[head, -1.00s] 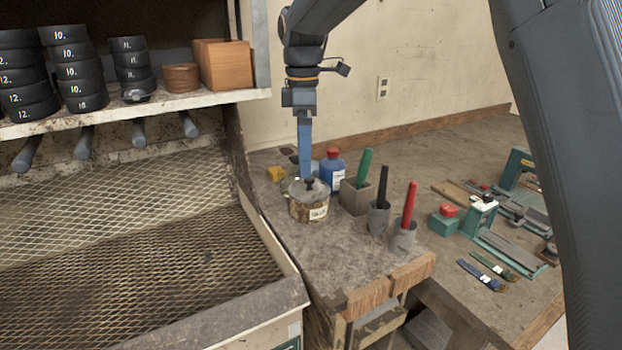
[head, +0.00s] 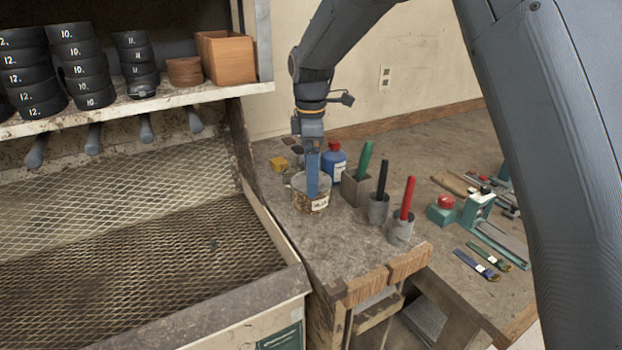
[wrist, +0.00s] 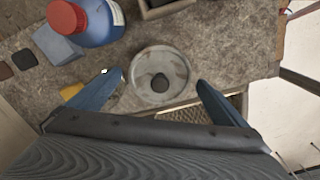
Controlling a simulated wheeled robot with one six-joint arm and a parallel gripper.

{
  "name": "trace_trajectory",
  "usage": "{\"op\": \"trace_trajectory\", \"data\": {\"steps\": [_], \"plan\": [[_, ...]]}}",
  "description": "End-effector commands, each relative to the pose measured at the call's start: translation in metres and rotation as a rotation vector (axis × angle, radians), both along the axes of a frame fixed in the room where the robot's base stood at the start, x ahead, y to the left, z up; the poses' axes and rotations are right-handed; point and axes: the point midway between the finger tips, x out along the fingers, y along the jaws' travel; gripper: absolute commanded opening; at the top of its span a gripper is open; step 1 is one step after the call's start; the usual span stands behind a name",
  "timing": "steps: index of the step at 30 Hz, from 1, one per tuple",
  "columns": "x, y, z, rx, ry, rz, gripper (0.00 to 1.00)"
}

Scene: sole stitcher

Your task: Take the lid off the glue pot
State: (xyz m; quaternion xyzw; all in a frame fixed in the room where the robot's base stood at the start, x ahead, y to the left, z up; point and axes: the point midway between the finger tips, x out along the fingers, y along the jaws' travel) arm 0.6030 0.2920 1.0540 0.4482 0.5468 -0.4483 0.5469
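The glue pot (head: 311,203) stands on the bench near its left edge, a short stained pot with a white label. Its pale round lid (wrist: 174,67) with a dark knob (wrist: 160,82) is on it in the wrist view. My gripper (head: 312,194) hangs point-down over the pot, and a blue finger hides part of the lid and the knob in the head view. In the wrist view my gripper (wrist: 152,78) is open, one finger on each side of the lid, with nothing between them but the view of the knob below.
A blue bottle with a red cap (head: 334,162) stands close behind the pot. A yellow block (head: 279,163) is to its left. Holders with green (head: 365,160), black (head: 382,180) and red (head: 407,198) handles stand to the right. A mesh-floored bin lies left of the bench.

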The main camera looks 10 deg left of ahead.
Motion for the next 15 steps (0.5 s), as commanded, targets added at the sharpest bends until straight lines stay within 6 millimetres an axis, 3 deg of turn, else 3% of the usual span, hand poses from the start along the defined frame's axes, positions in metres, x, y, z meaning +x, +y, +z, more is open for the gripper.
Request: {"op": "trace_trajectory", "data": {"steps": [1,6,15], "plan": [[0.0,0.0001,0.0002,0.0,0.0,0.0,0.88],[0.0,0.0002,0.0003,0.0,0.0,0.0,0.6],[-0.0001,0.0003,0.0006,0.0,0.0,0.0,0.6]]}}
